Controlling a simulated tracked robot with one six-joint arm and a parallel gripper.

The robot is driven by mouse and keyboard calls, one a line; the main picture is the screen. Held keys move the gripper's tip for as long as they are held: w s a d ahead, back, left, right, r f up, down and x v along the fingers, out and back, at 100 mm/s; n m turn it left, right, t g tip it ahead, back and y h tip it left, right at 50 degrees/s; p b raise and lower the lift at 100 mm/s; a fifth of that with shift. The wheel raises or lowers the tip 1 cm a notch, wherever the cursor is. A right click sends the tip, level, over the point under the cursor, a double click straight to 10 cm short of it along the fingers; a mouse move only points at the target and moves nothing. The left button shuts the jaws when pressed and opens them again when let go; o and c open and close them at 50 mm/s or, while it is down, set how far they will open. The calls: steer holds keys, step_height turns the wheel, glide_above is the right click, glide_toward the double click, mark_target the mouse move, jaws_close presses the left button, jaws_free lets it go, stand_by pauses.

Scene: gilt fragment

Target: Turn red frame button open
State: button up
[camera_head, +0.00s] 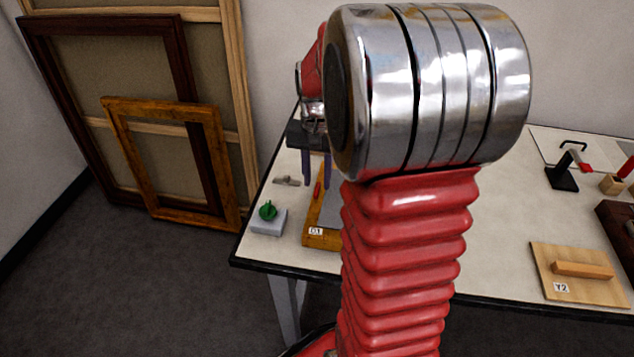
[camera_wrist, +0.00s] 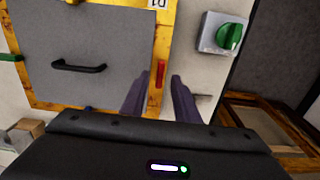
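The red button (camera_wrist: 160,74) is a small narrow bar on the wooden border of a frame (camera_wrist: 168,35). In the wrist view it lies lengthwise along the border, between and just beyond my two fingertips. It also shows in the head view (camera_head: 317,189), below my gripper (camera_head: 316,170). My gripper (camera_wrist: 160,84) is open and empty, its dark fingers on either side of the button's line. I cannot tell how high the fingertips are. The frame holds a grey panel (camera_wrist: 105,30) with a black handle (camera_wrist: 79,67). A green button (camera_wrist: 11,57) and a partly hidden blue one (camera_wrist: 88,108) sit on other borders.
A grey box with a green knob (camera_head: 268,211) stands left of the frame on the table. A small metal piece (camera_head: 287,181) lies behind it. A wooden board with a handle (camera_head: 580,269) is at right. Large empty frames lean on the wall.

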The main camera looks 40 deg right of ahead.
mark_target(317, 187)
step_height(317, 187, up, 11)
steer(key=shift+r, duration=0.2)
stand_by(0.7)
steer(key=s+a+n+t, duration=0.2)
steer(key=s+a+n, duration=0.3)
steer(key=a, duration=0.5)
steer(key=s+a+n+t, duration=0.3)
steer(key=s+a, duration=0.5)
steer(key=a, duration=0.3)
steer(key=shift+a+f+n+t, duration=0.3)
steer(key=shift+n, duration=0.6)
